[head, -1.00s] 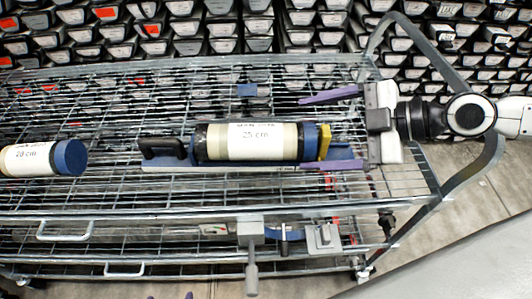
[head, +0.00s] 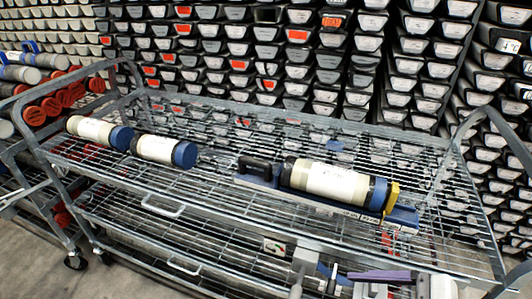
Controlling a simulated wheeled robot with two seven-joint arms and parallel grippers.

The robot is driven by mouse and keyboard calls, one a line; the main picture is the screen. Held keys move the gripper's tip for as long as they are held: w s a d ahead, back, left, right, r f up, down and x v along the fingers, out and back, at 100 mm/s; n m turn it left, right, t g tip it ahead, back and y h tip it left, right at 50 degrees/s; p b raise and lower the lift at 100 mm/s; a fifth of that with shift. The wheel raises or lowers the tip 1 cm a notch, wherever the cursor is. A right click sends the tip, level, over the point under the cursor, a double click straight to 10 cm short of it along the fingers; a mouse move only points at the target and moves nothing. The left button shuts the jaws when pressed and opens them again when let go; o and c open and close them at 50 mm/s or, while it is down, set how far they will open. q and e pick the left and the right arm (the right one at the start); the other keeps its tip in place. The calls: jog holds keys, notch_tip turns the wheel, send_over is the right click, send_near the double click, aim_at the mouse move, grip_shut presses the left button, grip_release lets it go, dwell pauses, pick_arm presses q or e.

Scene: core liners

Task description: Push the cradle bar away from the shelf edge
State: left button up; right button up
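The blue cradle bar (head: 402,216) lies on the top wire shelf (head: 225,200) of the cart, with a black handle (head: 255,167) at its left end and a yellow end piece (head: 391,198) at its right. A white-labelled core tube (head: 325,181) rests in it. A strip of mesh shows between the cradle and the shelf's front edge. My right gripper (head: 382,275) is at the bottom, in front of the cart and apart from the cradle. Only one purple finger shows clearly; the rest is cut off or hidden.
Two more tubes with blue caps (head: 185,154) lie on the shelf's left part. Racks of core boxes (head: 230,60) stand behind. Another cart with red-capped tubes (head: 50,107) stands at the left.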

jog(key=s+d+f+m+t+h, duration=0.1)
jog(key=s+f+m+t+h, duration=0.1)
jog(key=f+m, duration=0.5)
jog(key=s+d+f+m+t+h, duration=0.1)
jog(key=f+m+h, duration=0.4)
jog(key=f, duration=1.1)
jog(key=shift+s+d+f+m+t, duration=0.4)
jog(key=shift+s+m, duration=0.35)
jog(key=shift+m, duration=0.65)
